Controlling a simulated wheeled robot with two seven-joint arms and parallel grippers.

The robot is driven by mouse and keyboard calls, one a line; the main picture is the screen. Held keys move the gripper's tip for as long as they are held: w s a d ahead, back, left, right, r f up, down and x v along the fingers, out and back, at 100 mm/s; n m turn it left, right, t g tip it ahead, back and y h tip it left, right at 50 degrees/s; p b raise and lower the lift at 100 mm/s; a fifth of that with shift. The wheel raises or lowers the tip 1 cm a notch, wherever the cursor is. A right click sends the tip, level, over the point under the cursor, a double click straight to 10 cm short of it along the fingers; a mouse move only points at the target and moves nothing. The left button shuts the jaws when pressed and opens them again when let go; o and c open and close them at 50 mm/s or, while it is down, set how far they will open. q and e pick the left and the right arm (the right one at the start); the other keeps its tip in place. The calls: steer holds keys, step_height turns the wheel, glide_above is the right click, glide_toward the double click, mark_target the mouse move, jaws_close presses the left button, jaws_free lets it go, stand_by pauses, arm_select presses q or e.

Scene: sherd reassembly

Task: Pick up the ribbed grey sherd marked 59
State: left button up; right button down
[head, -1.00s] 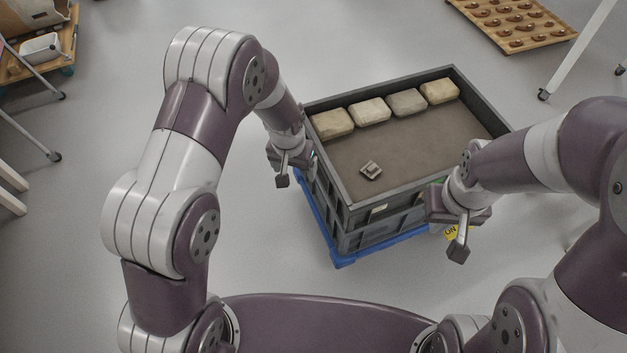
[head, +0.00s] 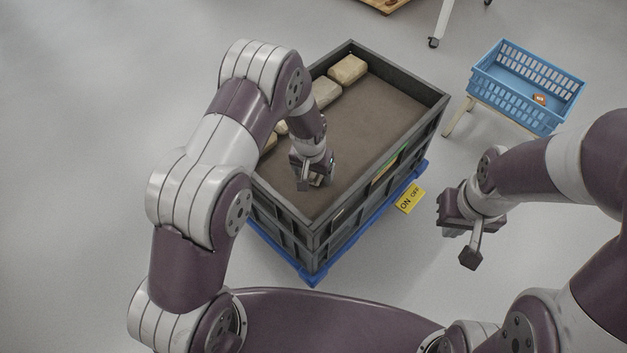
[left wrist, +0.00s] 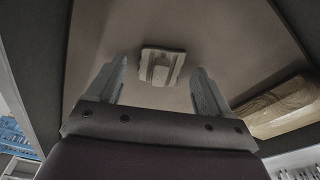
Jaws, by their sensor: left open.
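The small grey sherd (left wrist: 162,66) lies on the brown floor of the dark grey crate (head: 402,105). In the left wrist view it shows a raised rib; no number can be read on it. My left gripper (head: 312,183) is inside the crate, low over the near part of its floor, and mostly hides the sherd in the head view. In the left wrist view its two fingers (left wrist: 160,72) are apart with the sherd ahead, between the tips, not gripped. My right gripper (head: 458,243) hangs outside the crate on the right; its jaw gap is unclear.
Several pale beige blocks (head: 347,69) line the crate's left side, partly behind my left arm. The crate stands on a blue base (head: 313,279). A yellow sign (head: 409,198) is at its right side. A blue basket (head: 500,92) holding a small orange-brown piece stands at right.

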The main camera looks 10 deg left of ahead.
arm_select(q)
steer(key=shift+w+f, duration=0.1)
steer(key=shift+f, duration=0.05)
steer(key=c, duration=1.1)
